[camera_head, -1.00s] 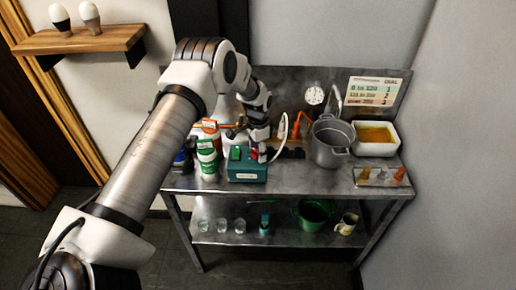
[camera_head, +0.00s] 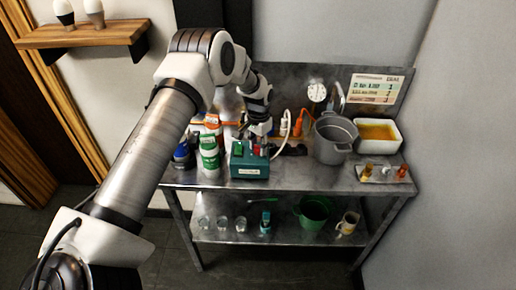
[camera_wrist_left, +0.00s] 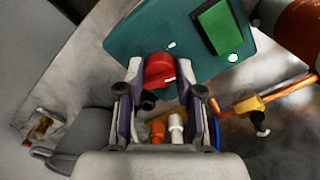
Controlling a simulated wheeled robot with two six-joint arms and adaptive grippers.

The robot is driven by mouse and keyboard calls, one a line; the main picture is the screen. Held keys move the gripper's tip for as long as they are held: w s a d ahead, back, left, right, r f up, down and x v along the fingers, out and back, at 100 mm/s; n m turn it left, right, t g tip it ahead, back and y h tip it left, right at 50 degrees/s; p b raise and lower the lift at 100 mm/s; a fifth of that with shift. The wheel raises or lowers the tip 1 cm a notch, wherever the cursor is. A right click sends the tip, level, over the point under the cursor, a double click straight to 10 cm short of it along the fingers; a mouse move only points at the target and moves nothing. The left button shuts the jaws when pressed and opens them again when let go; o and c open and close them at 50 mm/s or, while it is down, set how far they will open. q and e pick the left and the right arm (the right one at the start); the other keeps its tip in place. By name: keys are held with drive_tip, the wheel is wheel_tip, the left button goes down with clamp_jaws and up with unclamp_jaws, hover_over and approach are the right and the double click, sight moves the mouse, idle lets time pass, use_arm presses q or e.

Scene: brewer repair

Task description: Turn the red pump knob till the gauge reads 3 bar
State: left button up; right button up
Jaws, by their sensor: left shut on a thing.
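The red pump knob (camera_wrist_left: 160,71) sits on the teal pump box (camera_wrist_left: 135,35), which also has a green rocker switch (camera_wrist_left: 219,27). In the left wrist view the knob is between the two fingers of my left gripper (camera_wrist_left: 161,76), which is shut on it. In the head view the box (camera_head: 250,172) stands near the bench's front edge, with my left gripper (camera_head: 260,138) above it, partly hiding the knob. A white round gauge (camera_head: 317,92) is on the steel back panel; its reading is too small to tell. My right gripper is not in view.
Green-and-white bottles (camera_head: 209,158) stand left of the box. A grey pot (camera_head: 334,139), a white tub of amber liquid (camera_head: 378,133) and a small tray (camera_head: 383,179) are on the right of the steel bench. A lower shelf (camera_head: 285,230) holds glasses, a green bucket and a mug.

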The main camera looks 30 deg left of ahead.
use_arm(q)
drive_tip(key=shift+f, duration=0.1)
drive_tip(key=o, duration=0.9)
drive_tip(key=shift+c, duration=0.2)
drive_tip(key=o, duration=0.3)
drive_tip(key=shift+w+f, duration=0.1)
drive_tip(key=shift+w, duration=0.1)
wheel_tip(320, 180, up, 12)
